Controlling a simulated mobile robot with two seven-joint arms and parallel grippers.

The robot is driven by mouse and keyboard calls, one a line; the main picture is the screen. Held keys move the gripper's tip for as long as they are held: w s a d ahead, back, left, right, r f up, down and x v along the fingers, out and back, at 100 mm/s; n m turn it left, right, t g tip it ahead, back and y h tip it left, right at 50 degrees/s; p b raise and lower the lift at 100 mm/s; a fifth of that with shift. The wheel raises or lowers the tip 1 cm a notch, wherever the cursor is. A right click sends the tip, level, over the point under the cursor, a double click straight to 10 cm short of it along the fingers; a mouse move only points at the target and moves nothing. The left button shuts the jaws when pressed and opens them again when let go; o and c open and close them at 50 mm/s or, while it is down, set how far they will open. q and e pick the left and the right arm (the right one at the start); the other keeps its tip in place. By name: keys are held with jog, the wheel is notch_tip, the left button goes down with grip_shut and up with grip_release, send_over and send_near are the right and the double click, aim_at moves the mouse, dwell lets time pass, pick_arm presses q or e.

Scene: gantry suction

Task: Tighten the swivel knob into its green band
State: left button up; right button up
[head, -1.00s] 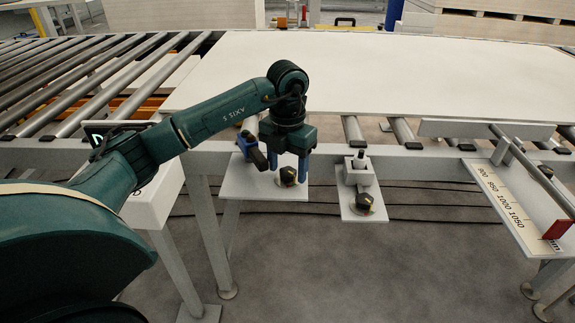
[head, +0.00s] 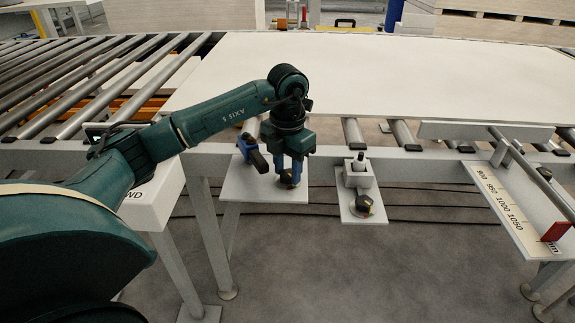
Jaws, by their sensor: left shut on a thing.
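A dark knob (head: 287,183) sits on a white plate (head: 238,190) that hangs off the front of the conveyor frame. My left gripper (head: 288,178) points down over this plate and is shut on the knob, its fingers hiding much of it. A second dark knob (head: 365,204) with a pale mark stands on the narrower plate (head: 352,215) to the right, apart from my gripper. I cannot make out a green band around either knob, or which is the swivel knob by label. My right gripper is not in view.
A blue and black clamp-like part (head: 249,150) stands just left of my gripper. A white block (head: 359,175) stands behind the right knob. A big pale board (head: 370,75) lies on the rollers behind. A scale plate (head: 500,205) with a red stop (head: 556,231) is at right.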

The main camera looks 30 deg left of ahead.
aim_at(288, 173)
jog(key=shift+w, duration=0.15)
pick_arm(q)
jog(key=o, duration=1)
notch_tip(288, 173, up, 13)
jog(key=shift+r+p, duration=0.1)
jog(key=shift+p, duration=0.85)
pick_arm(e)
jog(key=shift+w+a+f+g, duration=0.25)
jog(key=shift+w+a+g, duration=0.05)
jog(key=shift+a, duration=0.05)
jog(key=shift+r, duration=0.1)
